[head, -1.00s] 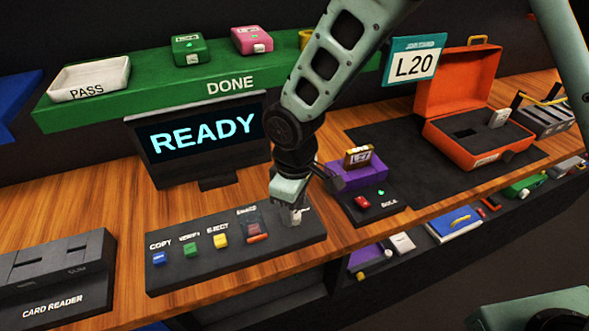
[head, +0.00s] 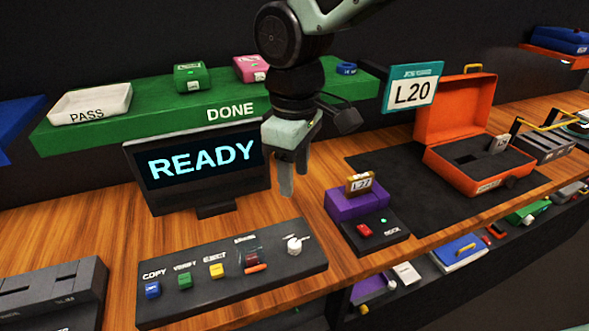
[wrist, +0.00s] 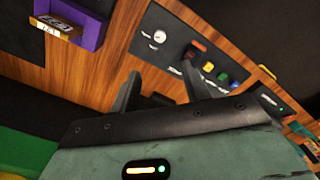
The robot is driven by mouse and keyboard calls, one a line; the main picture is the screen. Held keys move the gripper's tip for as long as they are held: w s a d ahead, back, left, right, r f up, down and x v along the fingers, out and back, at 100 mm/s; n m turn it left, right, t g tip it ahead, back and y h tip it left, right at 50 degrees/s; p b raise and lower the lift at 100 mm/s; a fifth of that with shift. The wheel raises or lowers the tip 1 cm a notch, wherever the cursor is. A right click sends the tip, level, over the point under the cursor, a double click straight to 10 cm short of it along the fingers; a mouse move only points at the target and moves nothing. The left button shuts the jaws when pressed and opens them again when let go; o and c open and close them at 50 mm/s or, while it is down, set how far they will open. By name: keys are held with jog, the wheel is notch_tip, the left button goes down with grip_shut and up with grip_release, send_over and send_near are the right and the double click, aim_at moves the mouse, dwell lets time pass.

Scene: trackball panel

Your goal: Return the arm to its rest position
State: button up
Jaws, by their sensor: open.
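My gripper (head: 289,172) hangs in the air in the head view, in front of the right edge of the monitor (head: 205,158) and above the bench. Its fingers point down, open, with nothing between them. The button panel (head: 235,292) lies below it, with blue, green and yellow buttons, a red guarded switch and a white knob (head: 294,245). The gripper is apart from the panel. In the wrist view the two fingers (wrist: 158,88) stand apart, and the white knob (wrist: 159,37) shows beyond them.
A purple dock (head: 357,203) holding a small cartridge stands right of the panel. The green DONE shelf (head: 150,117) runs behind the monitor. An open orange case (head: 455,110) and an L20 sign (head: 412,88) are at the right. A card reader (head: 50,290) is at lower left.

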jog(key=s+d+f+m, duration=0.1)
jog(key=s+d+m, duration=0.1)
jog(key=s+d, duration=0.3)
jog(key=s+d+f+m, duration=0.2)
jog(key=s+d, duration=0.3)
jog(key=s, duration=0.8)
jog(key=shift+s+y, duration=0.2)
jog(key=shift+y, duration=0.1)
jog(key=shift+f, duration=0.1)
dwell(0.6)
